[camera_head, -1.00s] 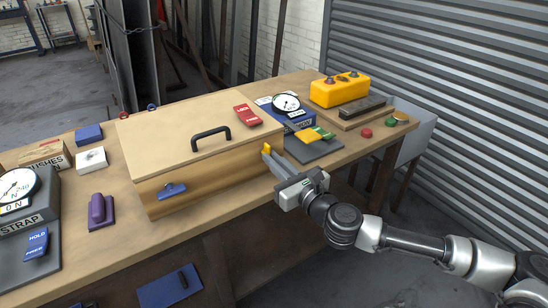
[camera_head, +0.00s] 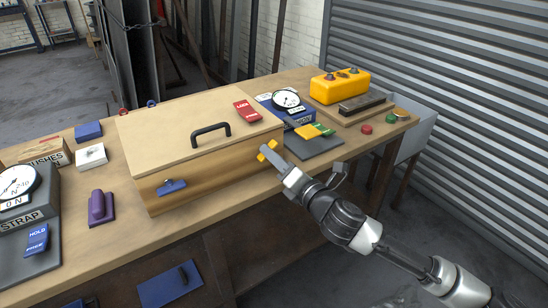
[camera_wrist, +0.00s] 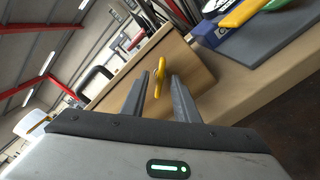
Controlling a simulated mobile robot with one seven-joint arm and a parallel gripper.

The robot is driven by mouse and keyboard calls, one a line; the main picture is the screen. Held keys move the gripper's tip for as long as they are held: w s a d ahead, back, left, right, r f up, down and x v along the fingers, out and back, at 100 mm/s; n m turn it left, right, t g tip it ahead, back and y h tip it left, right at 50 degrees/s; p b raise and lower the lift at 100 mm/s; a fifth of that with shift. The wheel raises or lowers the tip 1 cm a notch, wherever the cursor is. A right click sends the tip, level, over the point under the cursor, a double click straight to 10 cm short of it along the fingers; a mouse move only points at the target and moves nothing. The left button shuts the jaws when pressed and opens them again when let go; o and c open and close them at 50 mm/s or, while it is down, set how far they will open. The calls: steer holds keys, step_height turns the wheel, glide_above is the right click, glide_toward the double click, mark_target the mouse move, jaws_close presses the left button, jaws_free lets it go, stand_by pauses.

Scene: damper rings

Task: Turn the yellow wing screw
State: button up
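The yellow wing screw (camera_head: 262,157) sits on the front face of the wooden box (camera_head: 215,168), near its right end. In the head view it is tilted and partly hidden by my gripper (camera_head: 268,151), which comes in from the lower right. In the wrist view the yellow wing (camera_wrist: 158,78) stands between the two fingers of my gripper (camera_wrist: 159,80). The fingers are apart, with a narrow gap visible on each side of the wing, so the gripper looks open around it. Contact is not clear.
The box lid has a black handle (camera_head: 211,136) and a red tag (camera_head: 247,111). A blue latch (camera_head: 172,187) is on its front. A gauge (camera_head: 287,99) and a grey mat (camera_head: 316,146) lie right of the box. A purple block (camera_head: 101,209) stands left.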

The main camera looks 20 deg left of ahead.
steer(key=shift+v, duration=1)
steer(key=v, duration=0.6)
stand_by(0.3)
